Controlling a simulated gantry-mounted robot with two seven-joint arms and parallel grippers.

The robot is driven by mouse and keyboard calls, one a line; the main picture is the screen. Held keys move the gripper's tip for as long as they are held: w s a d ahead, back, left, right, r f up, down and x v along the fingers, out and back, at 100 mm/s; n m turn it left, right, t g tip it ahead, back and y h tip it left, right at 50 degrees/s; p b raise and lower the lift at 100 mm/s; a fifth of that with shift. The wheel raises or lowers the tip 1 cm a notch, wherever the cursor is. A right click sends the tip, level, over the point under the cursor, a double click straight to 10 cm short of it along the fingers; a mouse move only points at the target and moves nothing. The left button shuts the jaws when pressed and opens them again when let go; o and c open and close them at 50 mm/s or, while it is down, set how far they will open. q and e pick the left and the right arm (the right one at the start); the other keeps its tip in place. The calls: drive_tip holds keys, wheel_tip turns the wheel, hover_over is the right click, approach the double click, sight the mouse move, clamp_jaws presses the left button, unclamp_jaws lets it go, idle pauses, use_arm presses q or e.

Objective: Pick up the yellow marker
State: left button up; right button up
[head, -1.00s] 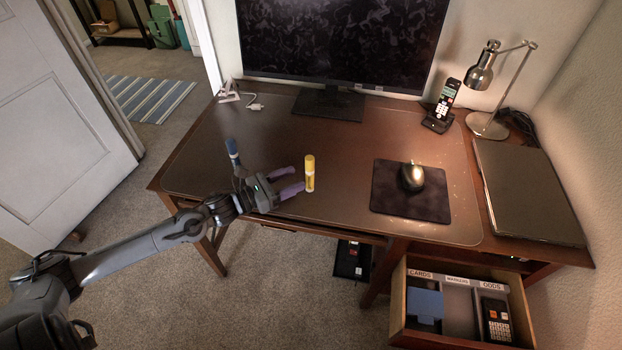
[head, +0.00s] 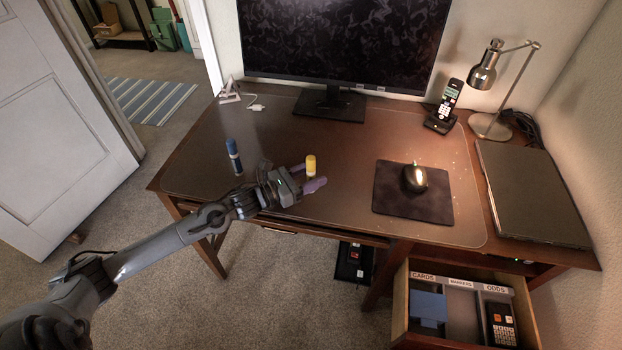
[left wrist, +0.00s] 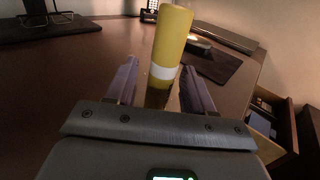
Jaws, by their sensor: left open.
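The yellow marker (head: 311,164) stands upright on the desk blotter, its lower part hidden behind my left gripper in the head view. My left gripper (head: 309,177) is open, with its purple fingers on either side of the marker. In the left wrist view the yellow marker (left wrist: 168,50), with a white band, rises between the two fingers of my gripper (left wrist: 158,85). A gap shows between the marker and each finger. My right gripper is not in view.
A blue marker (head: 234,157) stands upright to the left. A mouse (head: 414,178) on a black pad (head: 388,205) lies to the right. The monitor (head: 345,40) stands behind. An open drawer (head: 400,300) with labelled compartments is at the lower right.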

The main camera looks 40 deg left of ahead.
sight(311, 167)
use_arm(q)
clamp_jaws()
drive_tip(key=shift+r, duration=0.1)
drive_tip(key=shift+r+p, duration=0.45)
drive_tip(key=shift+r, duration=1.15)
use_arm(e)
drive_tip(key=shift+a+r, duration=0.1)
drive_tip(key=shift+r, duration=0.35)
use_arm(q)
drive_tip(key=shift+s+d+r+y+p, duration=0.3)
drive_tip(key=shift+s+d+r+p, duration=0.85)
drive_tip(key=shift+d, duration=2.75)
drive_tip(key=shift+s+d+r+y+p, duration=0.3)
drive_tip(key=shift+s+d+r+p, duration=0.85)
drive_tip(key=shift+d, duration=2.75)
drive_tip(key=s+r+n+y+p, duration=0.2)
drive_tip(key=r+p, duration=1)
drive_tip(key=p, duration=0.6)
drive_tip(key=s+r+n+t+y+p, duration=0.1)
drive_tip(key=s+r+p, duration=0.4)
drive_tip(key=r+p, duration=0.7)
drive_tip(key=n+y+p, duration=0.1)
drive_tip(key=y+p, duration=0.1)
drive_tip(key=p, duration=0.4)
drive_tip(key=shift+p, duration=0.3)
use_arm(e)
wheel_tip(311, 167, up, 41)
